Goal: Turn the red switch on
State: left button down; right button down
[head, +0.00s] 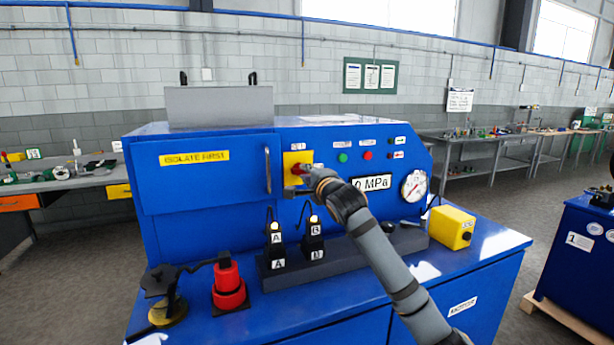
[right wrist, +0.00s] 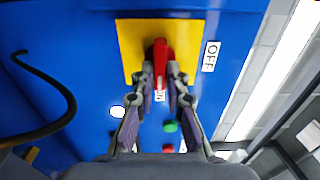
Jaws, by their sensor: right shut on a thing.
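The red switch (head: 296,169) sits on a yellow plate (head: 289,158) on the front of the blue machine. It also shows in the right wrist view (right wrist: 160,54), where its handle points down the picture toward a small white label (right wrist: 156,96) that appears to read ON. An OFF label (right wrist: 210,56) is to the right of the yellow plate there. My right gripper (right wrist: 161,76) is shut on the red handle, one finger on each side; in the head view the gripper (head: 312,176) partly covers the switch. My left gripper is not in view.
Green (head: 342,158) and red (head: 367,155) buttons and a pressure gauge (head: 414,185) are right of the switch. Below are black lettered blocks (head: 313,240), a red stacked part (head: 228,286) and a yellow box (head: 452,227). A door handle (head: 267,170) is close left.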

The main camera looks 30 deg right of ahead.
jog(key=c, duration=1.4)
grip_release()
jog(key=shift+w, duration=0.1)
jog(key=shift+o, duration=0.2)
jog(key=shift+v, duration=3.8)
jog(key=shift+r, duration=0.1)
